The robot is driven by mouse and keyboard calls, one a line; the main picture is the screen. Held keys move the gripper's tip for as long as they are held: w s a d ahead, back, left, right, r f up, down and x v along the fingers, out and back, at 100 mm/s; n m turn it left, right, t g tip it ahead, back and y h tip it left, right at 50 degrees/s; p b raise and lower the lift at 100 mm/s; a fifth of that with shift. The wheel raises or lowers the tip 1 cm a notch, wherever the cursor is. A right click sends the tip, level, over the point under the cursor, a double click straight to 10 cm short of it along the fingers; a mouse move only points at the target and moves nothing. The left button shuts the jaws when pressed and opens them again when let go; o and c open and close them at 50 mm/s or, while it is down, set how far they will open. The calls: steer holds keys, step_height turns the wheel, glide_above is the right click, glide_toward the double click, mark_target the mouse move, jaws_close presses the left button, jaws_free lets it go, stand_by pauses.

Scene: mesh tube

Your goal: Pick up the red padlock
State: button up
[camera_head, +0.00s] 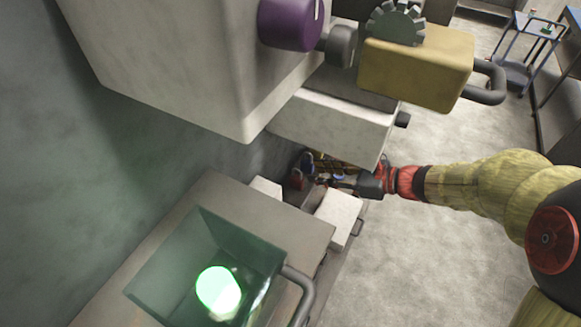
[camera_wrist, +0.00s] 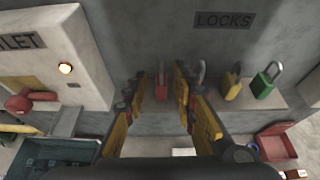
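The red padlock (camera_wrist: 161,88) stands on a pale ledge under the LOCKS sign in the wrist view. It appears between the two yellow-and-dark fingers of my gripper (camera_wrist: 160,78). The fingers are spread, with a gap on both sides of the padlock, and I see no contact. How far the fingertips are from it in depth is hard to tell. In the head view my gripper (camera_head: 325,172) reaches into the gap beneath the pale boxes, and a small red shape (camera_head: 297,179) shows beside it; it is too small to name surely.
To the right on the ledge stand a yellow padlock (camera_wrist: 232,87) and a green padlock (camera_wrist: 264,84). A grey shackle (camera_wrist: 201,72) shows behind my right finger, its body hidden. A pale box (camera_wrist: 62,55) stands left. In the head view, a box with a purple knob (camera_head: 290,24) hangs above.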

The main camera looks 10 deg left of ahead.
mark_target(297, 170)
steer(key=p+x, duration=0.1)
steer(key=x, duration=0.7)
steer(key=shift+w, duration=0.1)
steer(key=shift+c, duration=1.1)
jaws_close()
